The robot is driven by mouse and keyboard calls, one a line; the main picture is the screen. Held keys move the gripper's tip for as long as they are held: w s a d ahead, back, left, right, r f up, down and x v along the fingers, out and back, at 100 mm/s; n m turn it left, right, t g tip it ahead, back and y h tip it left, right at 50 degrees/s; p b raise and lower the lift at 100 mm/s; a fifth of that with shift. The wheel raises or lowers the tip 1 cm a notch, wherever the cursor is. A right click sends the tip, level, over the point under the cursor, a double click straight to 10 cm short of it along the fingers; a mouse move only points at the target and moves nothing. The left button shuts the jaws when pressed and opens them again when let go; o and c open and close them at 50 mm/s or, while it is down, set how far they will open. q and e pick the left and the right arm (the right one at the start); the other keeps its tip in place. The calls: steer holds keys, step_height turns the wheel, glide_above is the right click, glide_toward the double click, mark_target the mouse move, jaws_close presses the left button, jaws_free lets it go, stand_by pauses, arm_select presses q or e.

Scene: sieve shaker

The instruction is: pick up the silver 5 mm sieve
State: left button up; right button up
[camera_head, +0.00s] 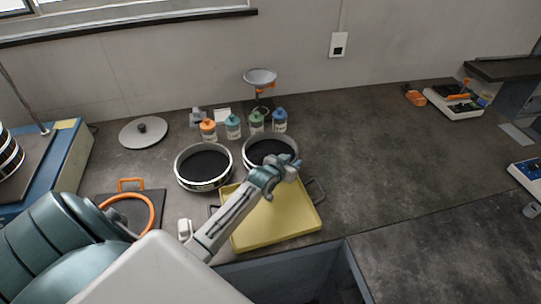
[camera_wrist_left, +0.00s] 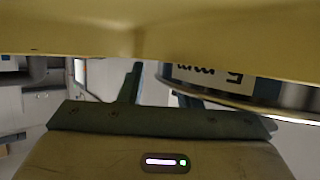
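Two silver round sieves with dark mesh stand on the dark bench: a left one (camera_head: 203,186) and a right one (camera_head: 247,160). In the left wrist view a silver sieve (camera_wrist_left: 215,82) with an upside-down label that seems to read 5 mm is close at the right; it appears to be the right one. My left gripper (camera_head: 287,166) is at that sieve's front right edge, above the tray. In the wrist view its fingers (camera_wrist_left: 158,88) are apart, one left of the sieve, the other partly hidden by it. I cannot tell if they touch it. My right gripper is out of view.
A yellow tray (camera_head: 290,228) lies in front of the sieves, under my left forearm. Several bottles (camera_head: 233,127) and a funnel on a stand (camera_head: 260,77) are behind. A round lid (camera_head: 140,135) and an orange ring (camera_head: 150,207) are left. The bench right of the tray is clear.

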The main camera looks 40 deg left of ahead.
arm_select(q)
jaws_close()
stand_by(0.3)
